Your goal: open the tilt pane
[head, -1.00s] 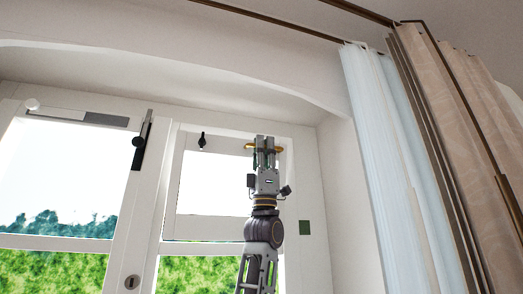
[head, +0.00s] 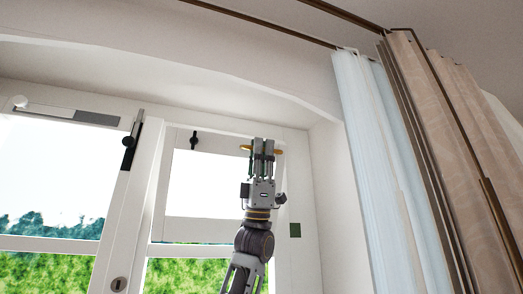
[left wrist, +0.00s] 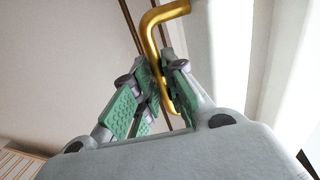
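The tilt pane (head: 192,207) is the small white-framed upper pane of the right-hand window. It looks shut or nearly so; I cannot tell if it is tilted a little. Its brass handle (head: 246,147) is at the pane's upper right, and the handle also shows in the left wrist view (left wrist: 152,28). My left gripper (head: 263,147) reaches up from below to the handle. In the left wrist view its green-padded fingers (left wrist: 157,75) are closed around the handle's straight part, with the bent end sticking out beyond them. My right gripper is not in view.
A black latch (head: 194,141) sits on the frame left of the handle. A larger window with a dark handle (head: 129,143) is further left. Sheer white (head: 365,150) and beige curtains (head: 425,110) hang at the right.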

